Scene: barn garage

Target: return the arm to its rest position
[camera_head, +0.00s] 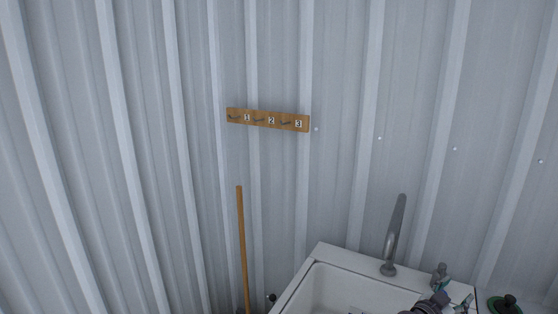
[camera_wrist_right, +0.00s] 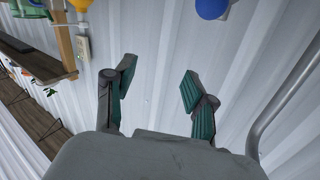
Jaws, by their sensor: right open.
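My right gripper (camera_head: 440,303) shows only in part at the bottom right of the head view, over the sink area. In the right wrist view its two fingers with green pads stand wide apart, and the gripper (camera_wrist_right: 155,84) is open with nothing between them. The ribbed grey metal wall lies beyond the fingertips. My left gripper is not in view.
A white sink (camera_head: 318,278) with a grey faucet (camera_head: 396,235) stands at the lower right. A wooden hook rack (camera_head: 268,120) numbered 1 to 3 hangs on the wall, its hooks bare. A wooden handle (camera_head: 242,245) leans below. A wooden shelf (camera_wrist_right: 30,63) shows left in the wrist view.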

